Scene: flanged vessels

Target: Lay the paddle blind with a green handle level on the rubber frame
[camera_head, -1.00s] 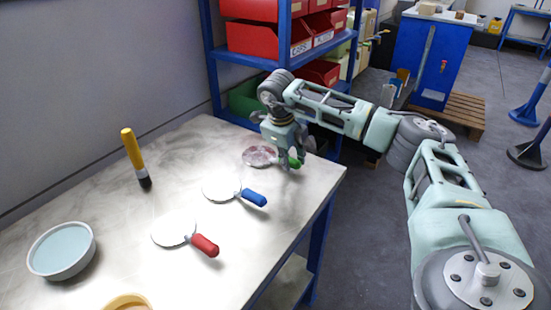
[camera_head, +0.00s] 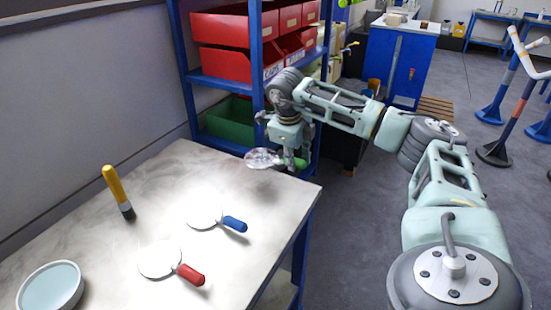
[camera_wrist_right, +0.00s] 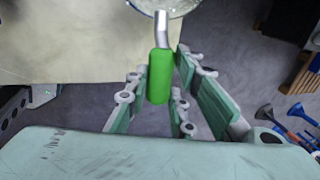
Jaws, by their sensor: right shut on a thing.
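The paddle blind with the green handle has a shiny round disc (camera_head: 262,158) and a green grip, which also shows in the right wrist view (camera_wrist_right: 159,78). My right gripper (camera_head: 293,160) is shut on this green handle. In the head view it holds the blind in front of the table's far right edge, seemingly raised above the tabletop. In the right wrist view the grip lies between the fingers (camera_wrist_right: 161,70), and the disc (camera_wrist_right: 165,4) is cut off at the top. The rubber frame cannot be made out. My left gripper is out of view.
On the table (camera_head: 110,240) lie a blue-handled paddle (camera_head: 232,224) and a red-handled paddle (camera_head: 190,274). A yellow-handled tool (camera_head: 116,187) stands behind them, and a bowl (camera_head: 50,288) is at lower left. A blue shelf with red bins (camera_head: 222,63) rises behind.

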